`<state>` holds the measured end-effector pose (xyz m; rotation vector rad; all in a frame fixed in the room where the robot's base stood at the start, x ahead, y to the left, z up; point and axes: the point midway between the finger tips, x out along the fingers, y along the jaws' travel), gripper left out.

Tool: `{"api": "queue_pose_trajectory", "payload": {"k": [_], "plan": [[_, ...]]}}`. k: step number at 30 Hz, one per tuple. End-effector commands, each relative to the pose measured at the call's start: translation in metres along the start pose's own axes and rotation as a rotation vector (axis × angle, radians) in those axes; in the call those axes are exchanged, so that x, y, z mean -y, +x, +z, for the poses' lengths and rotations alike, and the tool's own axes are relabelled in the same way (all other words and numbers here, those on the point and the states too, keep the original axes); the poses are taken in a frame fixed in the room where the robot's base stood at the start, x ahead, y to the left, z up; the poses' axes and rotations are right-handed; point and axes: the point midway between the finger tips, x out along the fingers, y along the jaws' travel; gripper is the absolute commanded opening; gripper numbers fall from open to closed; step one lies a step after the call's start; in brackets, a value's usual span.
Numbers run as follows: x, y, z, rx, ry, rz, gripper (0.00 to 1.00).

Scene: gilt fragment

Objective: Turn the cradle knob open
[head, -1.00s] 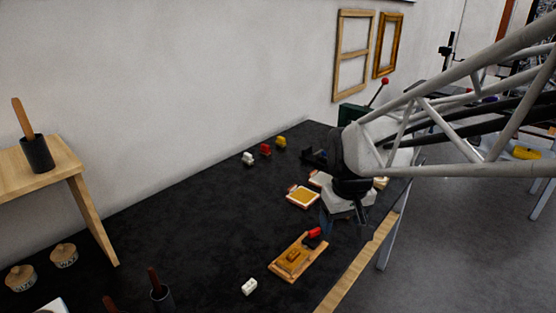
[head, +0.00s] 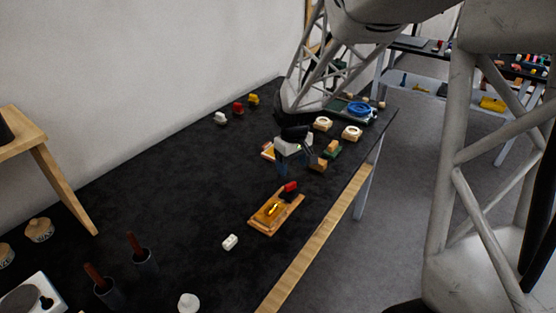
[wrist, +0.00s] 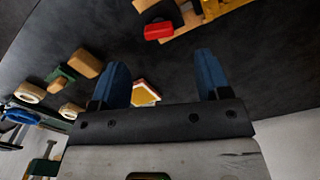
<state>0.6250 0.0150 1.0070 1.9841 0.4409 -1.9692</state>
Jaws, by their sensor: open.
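The cradle (head: 262,224) is a wooden tray on the black table, with a gold piece (head: 273,208) lying in it. A red knob (head: 291,187) sits at its far end. In the wrist view the red knob (wrist: 158,31) shows at the top, beside the cradle's wooden edge (wrist: 180,22). My gripper (head: 297,168) hangs beyond the knob, apart from it. In the wrist view its two blue fingers (wrist: 161,75) are spread with nothing held between them. The knob lies past the fingertips, not between them.
Small wooden blocks (head: 318,165) and round pale pieces (head: 352,133) lie on the table beyond the cradle. A white block (head: 230,242) lies near its front left. Red, white and yellow pieces (head: 238,108) stand near the wall. The table left of the cradle is clear.

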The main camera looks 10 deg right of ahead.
Motion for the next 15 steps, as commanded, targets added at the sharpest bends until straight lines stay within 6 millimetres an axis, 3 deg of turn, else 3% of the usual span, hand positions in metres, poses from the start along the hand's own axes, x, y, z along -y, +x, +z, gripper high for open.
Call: {"api": "queue_pose_trajectory", "payload": {"k": [4, 15], "plan": [[-0.0027, 0.0087, -0.0079, 0.006, -0.013, -0.003, 0.7], [-0.0031, 0.01, -0.0094, 0.007, -0.017, -0.003, 0.7]]}}
